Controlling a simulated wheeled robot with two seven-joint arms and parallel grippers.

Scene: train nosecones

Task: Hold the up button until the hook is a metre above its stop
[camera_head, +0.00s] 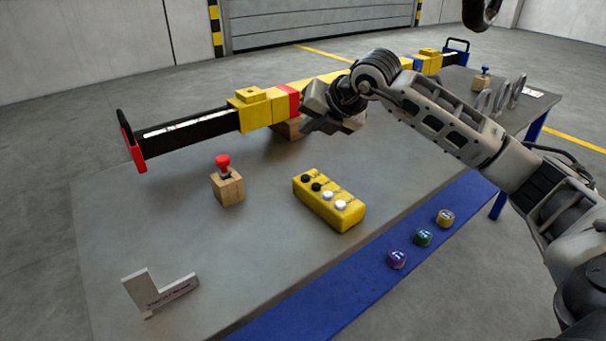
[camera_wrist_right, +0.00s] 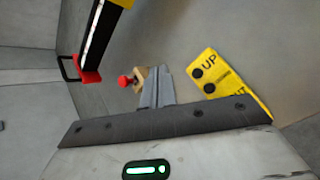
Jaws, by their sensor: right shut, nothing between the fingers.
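The yellow push-button box (camera_head: 333,212) lies on the grey table, with two black and two white buttons along its top. In the right wrist view the box (camera_wrist_right: 228,78) shows the word UP beside the black button at its end (camera_wrist_right: 196,73); this up button appears as the end black button (camera_head: 305,177) in the head view. My right gripper (camera_head: 312,127) is shut and empty, above the table and apart from the box. Its fingers also show in the wrist view (camera_wrist_right: 156,85). A dark curved piece, possibly the hook (camera_head: 482,12), is cut off at the top edge. My left gripper is out of view.
A long yellow and black beam (camera_head: 262,107) spans the table's back. A wooden block with a red knob (camera_head: 227,187) stands left of the box. A grey L-shaped plate (camera_head: 158,293) is at front left. Several coloured round pieces (camera_head: 423,237) sit on the blue front strip.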

